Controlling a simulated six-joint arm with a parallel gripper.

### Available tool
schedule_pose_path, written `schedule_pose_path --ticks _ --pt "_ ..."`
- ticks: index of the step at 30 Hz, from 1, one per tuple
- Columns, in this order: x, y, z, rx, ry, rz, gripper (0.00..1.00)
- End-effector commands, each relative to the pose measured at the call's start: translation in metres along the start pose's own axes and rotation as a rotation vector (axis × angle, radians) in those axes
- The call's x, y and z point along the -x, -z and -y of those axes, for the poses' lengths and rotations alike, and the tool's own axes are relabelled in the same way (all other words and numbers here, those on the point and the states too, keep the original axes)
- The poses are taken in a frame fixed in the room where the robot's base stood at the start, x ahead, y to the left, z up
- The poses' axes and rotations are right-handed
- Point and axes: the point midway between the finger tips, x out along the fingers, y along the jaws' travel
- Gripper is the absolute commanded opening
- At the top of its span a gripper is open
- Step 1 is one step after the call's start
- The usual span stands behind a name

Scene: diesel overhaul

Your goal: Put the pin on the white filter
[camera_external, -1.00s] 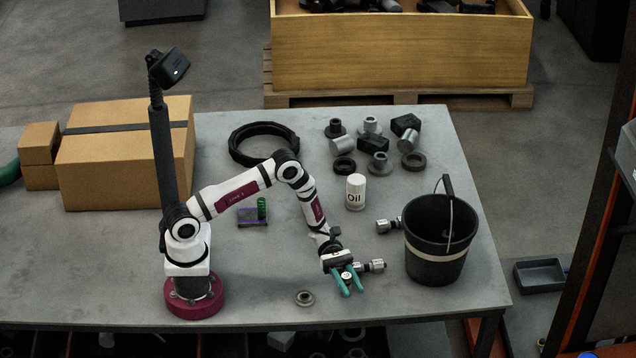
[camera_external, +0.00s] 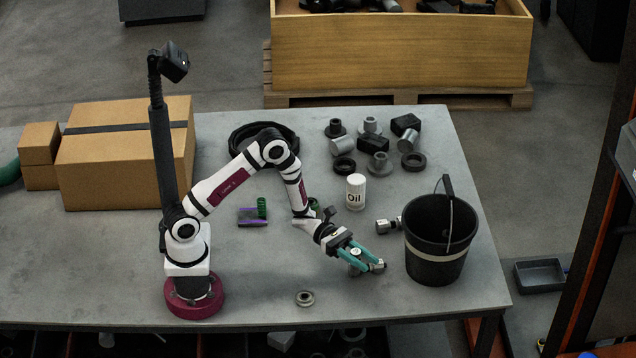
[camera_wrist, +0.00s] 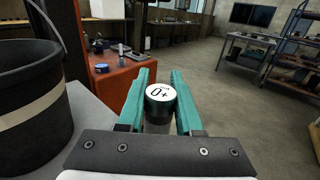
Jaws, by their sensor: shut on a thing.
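My gripper (camera_external: 371,262) is low over the table's front right part, its teal fingers shut on the pin. In the wrist view my gripper (camera_wrist: 161,98) has a finger on each side of the pin (camera_wrist: 160,94), which shows a round white end marked "0+" and a grey body below. In the external view the fingers hide much of the pin (camera_external: 379,268); I cannot tell whether it touches the table. The white filter (camera_external: 355,193), labelled "Oil", stands upright behind my gripper, with nothing on top.
A black bucket (camera_external: 437,255) stands close to the right of my gripper. A second metal fitting (camera_external: 388,226) lies left of the bucket. Several dark and grey parts lie behind the filter. A small ring (camera_external: 305,298) and a purple-based green spring piece (camera_external: 253,216) lie to the left.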

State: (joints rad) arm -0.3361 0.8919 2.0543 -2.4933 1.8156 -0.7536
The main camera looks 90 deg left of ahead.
Motion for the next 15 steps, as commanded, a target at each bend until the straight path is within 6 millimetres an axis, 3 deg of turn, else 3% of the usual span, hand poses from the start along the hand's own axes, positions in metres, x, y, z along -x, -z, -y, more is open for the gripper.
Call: schedule_pose_path --ticks 5,9,12,15 --pt "0.045 -0.025 -0.106 -0.004 -0.325 0.003 0.0" --pt "0.105 -0.053 -0.184 -0.003 -0.6 0.005 0.0" --pt "0.147 -0.071 -0.223 -0.001 -0.756 0.005 0.0" --pt "0.18 -0.085 -0.247 0.001 -0.866 0.004 0.0"
